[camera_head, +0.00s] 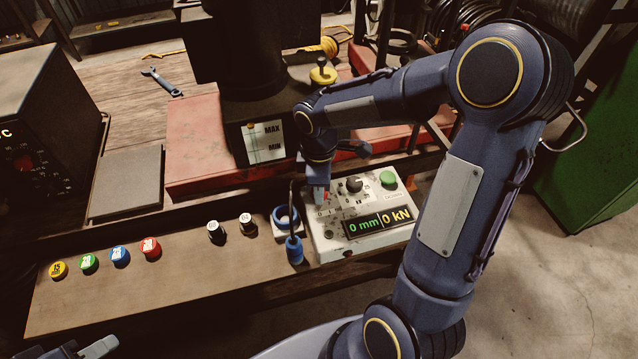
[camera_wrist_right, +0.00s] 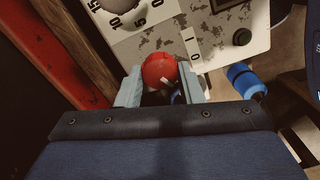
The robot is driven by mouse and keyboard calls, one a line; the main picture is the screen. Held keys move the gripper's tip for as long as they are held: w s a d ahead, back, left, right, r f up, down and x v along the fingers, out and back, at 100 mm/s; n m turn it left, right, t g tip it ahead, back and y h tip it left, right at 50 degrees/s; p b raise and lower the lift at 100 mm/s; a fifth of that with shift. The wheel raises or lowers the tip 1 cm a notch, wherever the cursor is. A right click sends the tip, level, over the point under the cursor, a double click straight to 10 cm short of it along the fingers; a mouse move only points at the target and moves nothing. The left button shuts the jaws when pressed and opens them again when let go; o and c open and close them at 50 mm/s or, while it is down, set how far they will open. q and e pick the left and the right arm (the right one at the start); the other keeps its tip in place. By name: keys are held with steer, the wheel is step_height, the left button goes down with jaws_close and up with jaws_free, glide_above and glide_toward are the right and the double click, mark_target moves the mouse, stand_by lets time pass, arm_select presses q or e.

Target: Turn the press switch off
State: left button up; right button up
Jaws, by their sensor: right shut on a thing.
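The press control box (camera_head: 325,240) is a worn white panel with a display (camera_head: 380,222) reading 0 mm and 0 kN. The red press switch (camera_wrist_right: 160,70) is a round knob beside a small plate (camera_wrist_right: 192,46) marked I and 0. My right gripper (camera_head: 318,194) reaches down to the upper left of the box. In the wrist view, its pale fingers (camera_wrist_right: 160,90) are shut on the red switch, one on each side. The switch's lower part is hidden. My left gripper (camera_head: 98,347) shows only partly at the bottom left; its opening is unclear.
A black dial (camera_head: 354,184) and a green button (camera_head: 388,179) are close by on the panel. A blue-handled tool (camera_head: 294,248) stands left of the box. Colored caps (camera_head: 120,255) line the bench. The black press column (camera_head: 262,100) rises behind.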

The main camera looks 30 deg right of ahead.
steer(key=shift+r+n+p, duration=0.1)
steer(key=shift+n+p, duration=0.2)
steer(key=shift+n, duration=1.7)
steer(key=o, duration=1)
steer(key=shift+c, duration=0.2)
step_height(320, 180, up, 8)
steer(key=shift+f, duration=0.1)
